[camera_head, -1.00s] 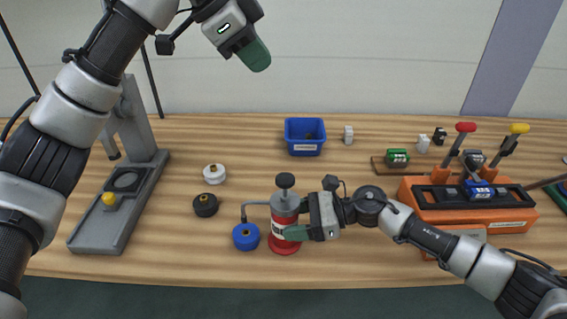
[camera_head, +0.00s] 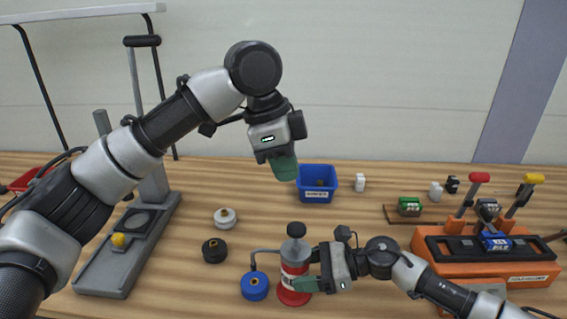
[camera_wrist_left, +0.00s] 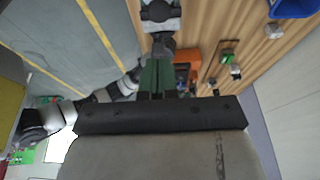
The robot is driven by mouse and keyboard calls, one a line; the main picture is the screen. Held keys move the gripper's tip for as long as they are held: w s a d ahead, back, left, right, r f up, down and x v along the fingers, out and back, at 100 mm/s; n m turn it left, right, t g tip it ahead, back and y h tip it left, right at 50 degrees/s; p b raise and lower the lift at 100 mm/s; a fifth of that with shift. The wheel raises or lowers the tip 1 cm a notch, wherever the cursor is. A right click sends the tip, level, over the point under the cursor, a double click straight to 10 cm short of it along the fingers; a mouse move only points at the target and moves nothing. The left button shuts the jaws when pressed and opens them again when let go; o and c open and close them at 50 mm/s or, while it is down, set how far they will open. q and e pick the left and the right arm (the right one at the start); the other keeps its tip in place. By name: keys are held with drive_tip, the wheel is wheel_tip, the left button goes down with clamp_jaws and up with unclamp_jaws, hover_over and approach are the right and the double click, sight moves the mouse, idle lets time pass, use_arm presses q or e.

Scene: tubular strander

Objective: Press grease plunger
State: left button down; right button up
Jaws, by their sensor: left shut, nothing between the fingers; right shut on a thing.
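The grease dispenser (camera_head: 294,268) stands upright on the wooden table, a red and grey cylinder with a label. Its dark plunger knob (camera_head: 296,229) is on top, and a thin grey spout reaches left over a blue round part (camera_head: 254,286). My right gripper (camera_head: 308,284) is shut on the dispenser's body from the right. My left gripper (camera_head: 284,168) is shut and empty, pointing down, above and behind the plunger knob and clear of it. In the left wrist view its closed green fingers (camera_wrist_left: 157,78) show; I cannot make out the dispenser clearly there.
A blue bin (camera_head: 316,185) stands behind. White (camera_head: 225,217) and black (camera_head: 214,250) round parts lie left of the dispenser. A grey press (camera_head: 130,245) stands at the left. An orange lever station (camera_head: 480,262) is at the right, with a green block (camera_head: 409,206) behind it.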

sight(296, 226)
use_arm(q)
drive_tip(key=x, duration=0.6)
drive_tip(key=a+x, duration=0.1)
drive_tip(key=x, duration=0.2)
drive_tip(key=shift+d+f, duration=0.1)
drive_tip(key=shift+f, duration=0.6)
drive_tip(key=shift+f, duration=1.65)
drive_tip(key=shift+r, duration=0.45)
drive_tip(key=d+v, duration=0.1)
drive_tip(key=v, duration=1.2)
drive_tip(key=shift+r, duration=0.45)
